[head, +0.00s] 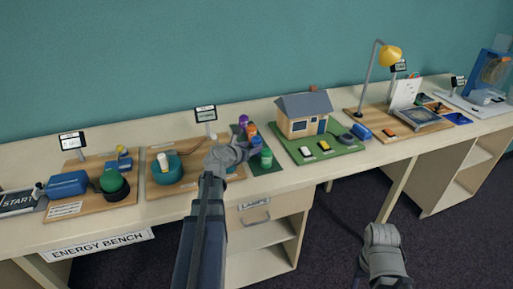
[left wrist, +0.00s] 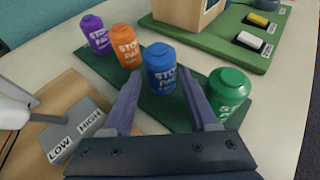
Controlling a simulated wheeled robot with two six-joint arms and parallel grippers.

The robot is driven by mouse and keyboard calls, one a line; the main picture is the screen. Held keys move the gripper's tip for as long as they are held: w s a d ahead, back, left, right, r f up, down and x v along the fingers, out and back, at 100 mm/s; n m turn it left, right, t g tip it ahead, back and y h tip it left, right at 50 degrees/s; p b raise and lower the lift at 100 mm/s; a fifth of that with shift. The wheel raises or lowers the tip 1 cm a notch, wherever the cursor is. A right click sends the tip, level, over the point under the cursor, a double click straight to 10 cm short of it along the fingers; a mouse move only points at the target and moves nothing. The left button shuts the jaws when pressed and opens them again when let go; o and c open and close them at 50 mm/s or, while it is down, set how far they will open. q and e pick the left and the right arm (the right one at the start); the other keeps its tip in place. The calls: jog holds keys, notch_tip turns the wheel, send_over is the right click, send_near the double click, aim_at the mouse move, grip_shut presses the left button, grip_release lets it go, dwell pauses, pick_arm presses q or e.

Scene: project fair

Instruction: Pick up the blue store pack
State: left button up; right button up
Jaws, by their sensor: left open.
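The blue store pack (left wrist: 160,70) stands upright on a dark green mat (left wrist: 191,112), in a row with a purple pack (left wrist: 95,36), an orange pack (left wrist: 126,46) and a green pack (left wrist: 229,88). My left gripper (left wrist: 160,77) is open, with one fingertip on either side of the blue pack; I cannot tell whether they touch it. In the head view the blue pack (head: 257,141) is partly hidden behind my left gripper (head: 246,146). My right gripper (head: 383,236) hangs in front of the bench, empty-looking, its jaws unclear.
A model house (head: 304,118) on a green board stands right of the packs. A LOW/HIGH switch block (left wrist: 75,130) on a wooden board is close on the left. A desk lamp (head: 388,56) stands farther right. The dark floor in front of the bench is clear.

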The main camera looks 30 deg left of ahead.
aim_at(260, 143)
pick_arm(q)
jog(key=shift+b+x, duration=1.2)
jog(key=shift+x, duration=2.45)
jog(key=shift+c, duration=0.2)
grip_shut()
